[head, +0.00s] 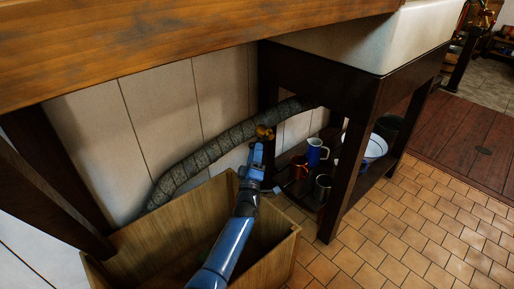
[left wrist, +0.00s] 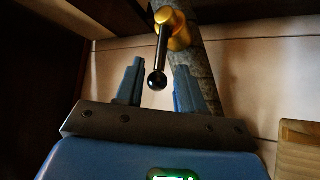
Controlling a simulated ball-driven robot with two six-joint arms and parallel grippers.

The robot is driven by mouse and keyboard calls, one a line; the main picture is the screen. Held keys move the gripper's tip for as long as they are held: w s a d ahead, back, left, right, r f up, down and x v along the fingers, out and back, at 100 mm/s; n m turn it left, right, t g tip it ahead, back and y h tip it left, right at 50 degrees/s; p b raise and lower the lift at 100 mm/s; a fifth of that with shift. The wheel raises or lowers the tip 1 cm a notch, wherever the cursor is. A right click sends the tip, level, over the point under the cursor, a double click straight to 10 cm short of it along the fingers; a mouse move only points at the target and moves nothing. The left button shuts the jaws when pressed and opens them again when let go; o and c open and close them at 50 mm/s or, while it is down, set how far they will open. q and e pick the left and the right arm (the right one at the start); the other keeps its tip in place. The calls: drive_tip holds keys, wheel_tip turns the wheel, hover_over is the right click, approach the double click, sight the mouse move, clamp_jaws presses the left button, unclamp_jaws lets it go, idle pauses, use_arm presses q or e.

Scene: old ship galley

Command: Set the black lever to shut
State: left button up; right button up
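The black lever (left wrist: 161,50) has a round ball end and comes off a brass valve (left wrist: 178,30) on a grey wrapped pipe (left wrist: 203,70). In the left wrist view it points down the picture toward my gripper. In the head view the brass valve (head: 264,131) shows on the pipe (head: 215,150), but the lever cannot be made out. My left gripper (head: 257,150) is just below the valve there. In the left wrist view my left gripper (left wrist: 158,88) is open, with the lever's ball showing between its fingertips; contact cannot be told. My right gripper is not in view.
A wooden crate (head: 283,262) stands under my left arm. A dark stand (head: 349,162) carries a white sink (head: 375,40); its low shelf holds a blue jug (head: 316,152) and several other vessels. A wooden worktop (head: 150,45) hangs over the left. Tiled floor is clear at right.

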sight(261, 141)
use_arm(q)
drive_tip(key=shift+b+x, duration=0.8)
drive_tip(key=shift+x, duration=1.3)
clamp_jaws()
